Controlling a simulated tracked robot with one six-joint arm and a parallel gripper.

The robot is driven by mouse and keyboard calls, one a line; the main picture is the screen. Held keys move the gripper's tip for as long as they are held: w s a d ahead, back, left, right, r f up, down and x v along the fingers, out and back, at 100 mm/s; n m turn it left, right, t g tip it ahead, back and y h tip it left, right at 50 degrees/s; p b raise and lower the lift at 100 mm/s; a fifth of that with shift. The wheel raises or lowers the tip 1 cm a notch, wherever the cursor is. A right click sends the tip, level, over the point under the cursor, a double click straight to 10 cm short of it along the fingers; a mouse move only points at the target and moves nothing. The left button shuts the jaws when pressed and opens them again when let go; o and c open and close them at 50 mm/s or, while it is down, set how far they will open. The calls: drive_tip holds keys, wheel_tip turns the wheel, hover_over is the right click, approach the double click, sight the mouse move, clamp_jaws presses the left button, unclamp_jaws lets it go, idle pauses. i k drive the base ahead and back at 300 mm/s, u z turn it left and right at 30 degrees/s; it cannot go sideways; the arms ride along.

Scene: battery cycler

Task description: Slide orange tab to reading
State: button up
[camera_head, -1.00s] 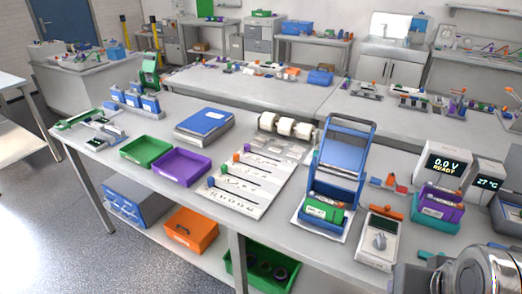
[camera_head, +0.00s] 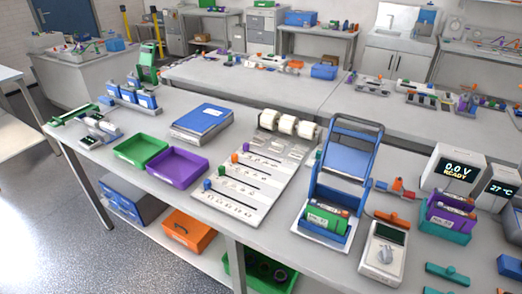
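A pale slider board (camera_head: 262,192) lies on the near bench, with several dark slots running across it. A small orange tab (camera_head: 234,158) sits at the left end of one slot. A purple tab (camera_head: 246,147) is at the left end of the slot behind it. A green tab (camera_head: 221,171) and a blue tab (camera_head: 207,184) are at the left ends of the slots in front. Small marks line the slots, but they are too small to read, so I cannot tell which is the reading mark. My gripper is not in view.
Bare bench lies in front of the board.

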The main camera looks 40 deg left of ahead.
sight(234, 158)
drive_tip(key=z, duration=0.7)
drive_tip(key=k, duration=1.15)
drive_tip(key=u, duration=2.25)
drive_tip(key=i, duration=0.3)
drive_tip(key=z, duration=0.05)
